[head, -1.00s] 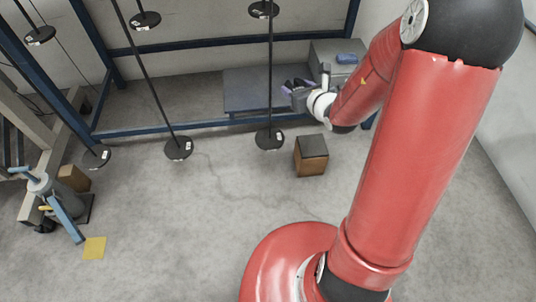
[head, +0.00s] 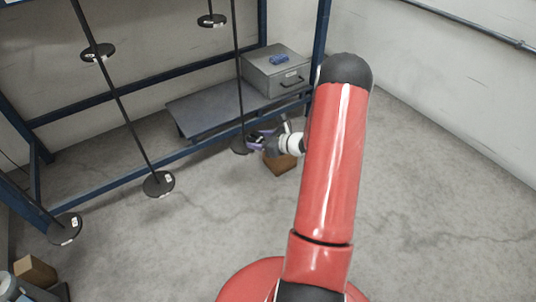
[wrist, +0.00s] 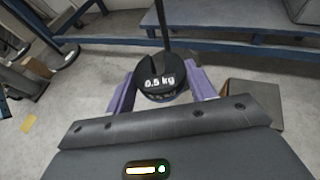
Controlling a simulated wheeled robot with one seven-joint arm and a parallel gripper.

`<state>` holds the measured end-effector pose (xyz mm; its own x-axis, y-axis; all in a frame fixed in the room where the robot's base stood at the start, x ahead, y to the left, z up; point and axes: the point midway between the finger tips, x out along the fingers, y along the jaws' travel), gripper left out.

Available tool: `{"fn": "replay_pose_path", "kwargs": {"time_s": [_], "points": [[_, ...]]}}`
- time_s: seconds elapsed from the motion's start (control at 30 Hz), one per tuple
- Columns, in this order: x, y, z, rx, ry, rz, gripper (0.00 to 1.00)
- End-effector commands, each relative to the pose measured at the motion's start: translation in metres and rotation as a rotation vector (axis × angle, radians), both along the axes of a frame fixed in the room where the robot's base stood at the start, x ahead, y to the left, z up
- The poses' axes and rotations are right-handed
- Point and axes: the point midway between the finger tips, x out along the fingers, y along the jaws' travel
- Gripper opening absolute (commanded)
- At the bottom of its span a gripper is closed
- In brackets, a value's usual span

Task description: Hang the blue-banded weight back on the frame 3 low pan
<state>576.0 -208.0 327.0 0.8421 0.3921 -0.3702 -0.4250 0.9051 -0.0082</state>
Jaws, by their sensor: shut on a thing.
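In the wrist view my gripper (wrist: 162,90) has its purple fingers on either side of a black slotted weight (wrist: 160,75) marked "0.5 kg" and is shut on it. The held weight is hard to make out there.
Other low pans (head: 158,184) and (head: 65,229) hang to the left, with upper pans (head: 98,52) higher. A brown block (head: 279,163) is below my gripper. Behind are a grey bench (head: 210,110) and a grey box (head: 275,72) with a blue item (head: 279,59). Floor at right is clear.

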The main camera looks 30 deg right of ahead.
Motion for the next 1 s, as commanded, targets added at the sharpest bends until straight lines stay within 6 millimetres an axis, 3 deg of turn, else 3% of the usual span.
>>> {"fn": "replay_pose_path", "kwargs": {"time_s": [0.03,0.1,0.23,1.0], "points": [[-0.004,-0.01,-0.015,0.001,0.002,0.007,0.25],[-0.009,-0.019,-0.026,0.001,0.007,0.018,0.25],[-0.014,-0.026,-0.036,0.003,0.013,0.03,0.25],[0.018,-0.01,-0.037,0.001,0.014,0.033,0.25]]}}
